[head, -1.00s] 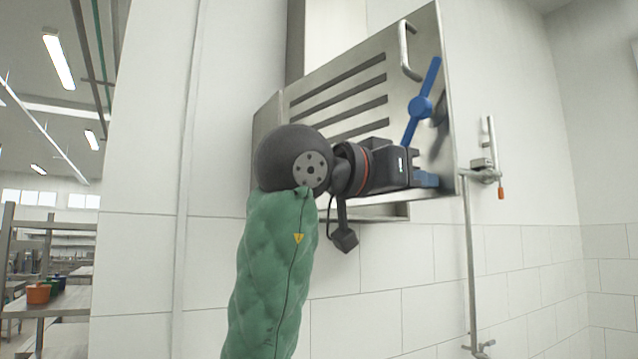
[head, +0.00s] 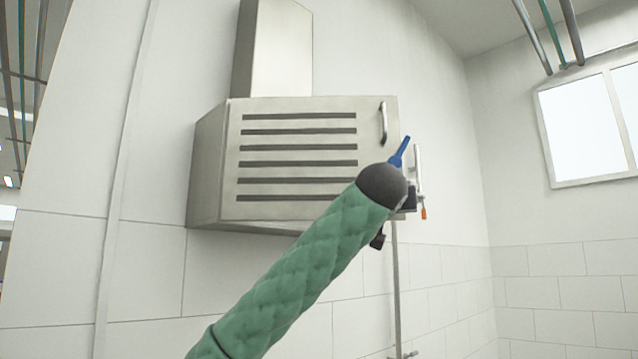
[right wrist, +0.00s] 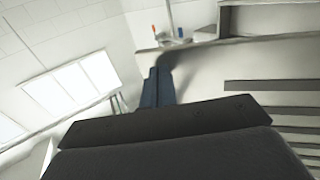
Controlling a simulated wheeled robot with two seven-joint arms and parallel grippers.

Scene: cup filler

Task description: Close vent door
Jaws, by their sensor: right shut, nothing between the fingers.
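The vent door (head: 298,155) is a metal panel with dark horizontal slots and a bar handle (head: 383,122) near its right edge. In the head view it lies across the front of the vent box (head: 206,170); whether it is fully flush I cannot tell. My left gripper is out of view.
A thin pipe (head: 397,290) with an orange-tipped valve (head: 424,213) runs down the wall just right of the door. A metal duct (head: 275,48) rises above the box. A window (head: 590,125) is at the right.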

